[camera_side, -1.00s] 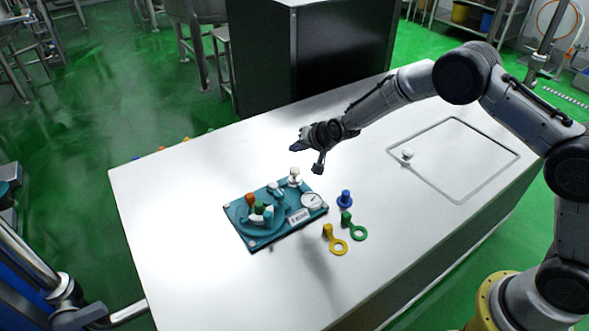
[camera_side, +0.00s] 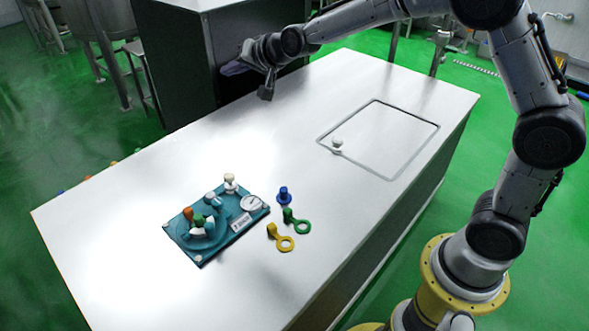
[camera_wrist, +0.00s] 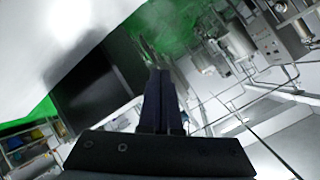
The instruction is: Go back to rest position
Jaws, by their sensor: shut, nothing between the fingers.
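My gripper (camera_side: 250,62) is shut and empty. In the side view it hangs in the air above the far edge of the white table (camera_side: 110,235), in front of the dark cabinet. In the wrist view the shut fingers (camera_wrist: 158,85) point out at the room, with a strip of the table's white surface at the top left. The fingertips are small and partly dark in the side view.
A teal board (camera_side: 190,247) with coloured knobs and a gauge lies on the table. Beside it are a blue knob (camera_side: 284,197), a green ring piece (camera_side: 298,222) and a yellow ring piece (camera_side: 281,238). A square panel (camera_side: 385,150) is at the right. The dark cabinet (camera_side: 210,50) stands behind.

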